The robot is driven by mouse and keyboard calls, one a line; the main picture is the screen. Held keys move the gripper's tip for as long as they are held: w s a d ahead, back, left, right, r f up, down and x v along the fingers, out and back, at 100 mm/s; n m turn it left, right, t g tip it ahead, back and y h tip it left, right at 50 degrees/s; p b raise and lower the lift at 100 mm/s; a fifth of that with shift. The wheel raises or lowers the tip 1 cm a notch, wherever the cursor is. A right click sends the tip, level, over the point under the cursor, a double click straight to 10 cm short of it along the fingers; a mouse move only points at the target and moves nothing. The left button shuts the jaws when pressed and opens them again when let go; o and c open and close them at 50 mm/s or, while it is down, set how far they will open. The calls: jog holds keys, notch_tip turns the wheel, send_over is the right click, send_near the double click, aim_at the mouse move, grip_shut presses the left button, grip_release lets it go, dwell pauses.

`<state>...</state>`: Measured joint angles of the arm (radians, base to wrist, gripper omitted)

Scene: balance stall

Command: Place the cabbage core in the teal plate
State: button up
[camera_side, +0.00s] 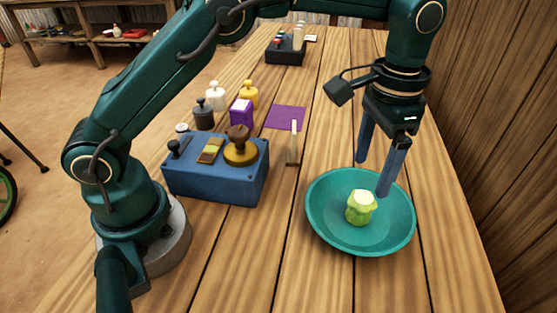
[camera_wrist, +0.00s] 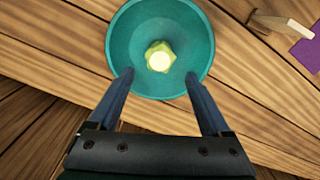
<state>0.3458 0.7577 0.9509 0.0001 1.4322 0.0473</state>
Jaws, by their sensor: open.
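The cabbage core (camera_side: 361,208) is pale green with a whitish top and sits inside the teal plate (camera_side: 326,225), near its middle. In the wrist view the core (camera_wrist: 160,57) also lies in the plate (camera_wrist: 125,45), ahead of the fingertips. My gripper (camera_side: 371,177) is open and empty above the plate, with its two blue fingers pointing down. In the wrist view my gripper (camera_wrist: 159,76) has its fingers wide apart, with the core between and beyond their tips. The gripper does not appear to touch the core.
A blue box (camera_side: 215,185) with a brown-knobbed brass weight (camera_side: 240,147) stands left of the plate. Several weights and a purple box (camera_side: 241,112) are behind it. Bare table surrounds the plate.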

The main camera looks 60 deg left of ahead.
aim_at(363, 198)
jog(key=s+a+r+n+t, duration=0.1)
jog(key=s+a+r, duration=0.2)
jog(key=a+r, duration=0.15)
jog(key=s+a+r+n+t, duration=0.1)
jog(key=s+a+r+t, duration=0.1)
jog(key=s+a+r, duration=0.3)
jog(key=s+a+f+n+t, duration=0.2)
jog(key=s+f, duration=0.2)
jog(key=s, duration=0.5)
jog(key=shift+s+a+f+n+t, duration=0.2)
jog(key=shift+a+n+t, duration=0.1)
jog(key=shift+a, duration=0.1)
